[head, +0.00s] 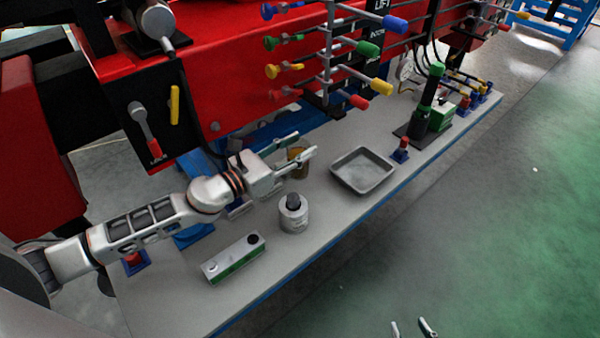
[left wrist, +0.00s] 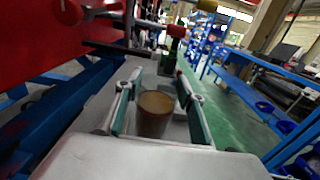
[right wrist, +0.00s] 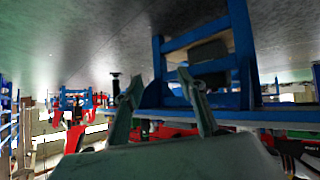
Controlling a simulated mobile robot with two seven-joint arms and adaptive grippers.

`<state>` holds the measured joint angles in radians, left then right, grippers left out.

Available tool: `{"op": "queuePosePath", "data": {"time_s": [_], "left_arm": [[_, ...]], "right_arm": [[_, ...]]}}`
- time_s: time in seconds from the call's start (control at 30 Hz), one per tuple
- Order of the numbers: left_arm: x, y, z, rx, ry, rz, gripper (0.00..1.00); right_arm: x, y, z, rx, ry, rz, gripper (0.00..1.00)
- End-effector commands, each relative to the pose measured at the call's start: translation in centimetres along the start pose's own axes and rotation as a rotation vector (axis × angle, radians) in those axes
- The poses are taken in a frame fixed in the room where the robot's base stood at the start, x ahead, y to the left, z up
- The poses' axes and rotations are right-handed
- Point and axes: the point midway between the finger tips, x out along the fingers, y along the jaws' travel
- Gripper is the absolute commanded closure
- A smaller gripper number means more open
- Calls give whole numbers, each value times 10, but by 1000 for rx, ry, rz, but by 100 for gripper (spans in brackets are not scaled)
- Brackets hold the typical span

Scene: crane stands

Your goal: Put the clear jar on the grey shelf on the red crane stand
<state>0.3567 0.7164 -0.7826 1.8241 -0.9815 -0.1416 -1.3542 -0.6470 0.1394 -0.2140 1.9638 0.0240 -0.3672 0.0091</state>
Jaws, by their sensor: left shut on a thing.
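The clear jar (head: 299,168), with brown contents, is upright between the fingers of my left gripper (head: 305,144). In the left wrist view, the jar (left wrist: 155,112) sits between the two fingers, and the gripper is shut on it. It is over the grey shelf (head: 335,218); I cannot tell whether its base touches the shelf. The red crane stand (head: 225,75) rises behind the shelf. My right gripper (head: 411,328) is open and empty at the bottom edge of the head view, away from the shelf; its spread fingers also show in the right wrist view (right wrist: 163,95).
A grey tray (head: 362,172) lies right of the jar. Coloured lever handles (head: 368,48) overhang the shelf. A green-black device (head: 425,105) stands farther right. Bare shelf lies around the bottle.

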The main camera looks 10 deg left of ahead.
Motion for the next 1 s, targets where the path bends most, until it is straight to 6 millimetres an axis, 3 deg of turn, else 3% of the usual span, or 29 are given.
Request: {"op": "queuePosePath", "data": {"time_s": [0.03, 0.1, 0.33, 0.6, 0.83, 1.0], "left_arm": [[0, 0, -16, -5, 2, 1, 100], [0, 0, -21, -3, 1, 1, 100], [0, 0, -29, 0, -3, 1, 100], [0, 0, -69, -6, 2, 1, 100], [0, 1, -65, 2, -3, 1, 100], [0, 0, -69, 1, -2, 1, 100]], "right_arm": [[5, -2, 15, 1, -13, -3, 60], [7, -4, 23, 1, -24, -4, 60], [8, 0, 21, -10, -18, 3, 60], [18, 3, 35, -29, -22, 13, 60], [21, 12, 20, -39, 2, 27, 60], [22, 10, 23, -37, 1, 24, 60]]}}
